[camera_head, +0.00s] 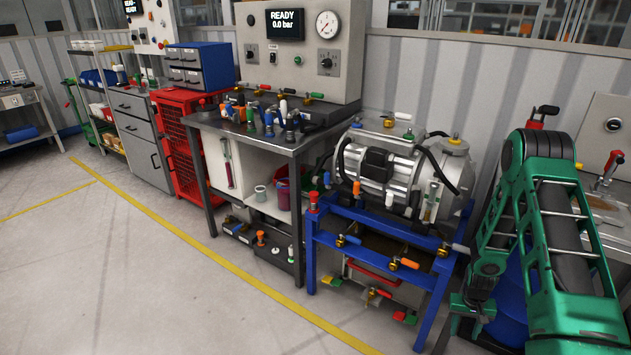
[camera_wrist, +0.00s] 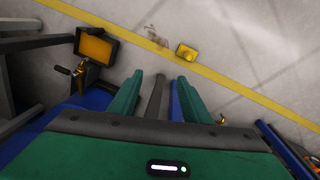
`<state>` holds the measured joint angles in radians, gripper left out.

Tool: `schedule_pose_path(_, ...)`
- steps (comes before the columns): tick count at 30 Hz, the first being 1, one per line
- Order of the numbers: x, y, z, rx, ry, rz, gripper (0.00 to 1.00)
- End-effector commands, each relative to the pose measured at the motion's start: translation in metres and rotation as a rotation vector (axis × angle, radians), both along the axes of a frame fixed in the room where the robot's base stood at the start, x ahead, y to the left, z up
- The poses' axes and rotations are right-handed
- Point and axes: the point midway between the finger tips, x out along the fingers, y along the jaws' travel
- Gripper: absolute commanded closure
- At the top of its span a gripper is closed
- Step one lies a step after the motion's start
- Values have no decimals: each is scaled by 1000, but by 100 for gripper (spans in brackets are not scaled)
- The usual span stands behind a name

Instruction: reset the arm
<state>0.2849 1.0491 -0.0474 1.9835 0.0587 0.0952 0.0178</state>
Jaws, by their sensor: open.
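My arm (camera_head: 570,250) is green and black and stands folded at the right of the head view, beside the blue stand. In the wrist view my gripper (camera_wrist: 157,92) points toward the grey floor, with two green fingers apart. Nothing is held between the fingers. In the head view I cannot make out the fingertips clearly.
A blue stand (camera_head: 383,222) carries a silver drive unit (camera_head: 385,165) with several coloured valve handles, close to my arm's left. A workbench (camera_head: 262,140) with a gauge panel (camera_head: 297,50) stands further left. The floor (camera_head: 150,270) in front is clear, crossed by a yellow line.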

Motion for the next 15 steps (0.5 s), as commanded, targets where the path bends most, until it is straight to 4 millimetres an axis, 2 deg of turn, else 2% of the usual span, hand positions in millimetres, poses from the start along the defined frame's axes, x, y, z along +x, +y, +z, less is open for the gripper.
schedule_pose_path(1,4,-4,25,-8,-5,-3,56)
schedule_pose_path(3,4,-7,54,-16,-4,-8,56)
schedule_pose_path(8,-2,-13,119,-30,0,-25,56)
schedule_pose_path(15,-24,-15,211,-43,1,-57,56)
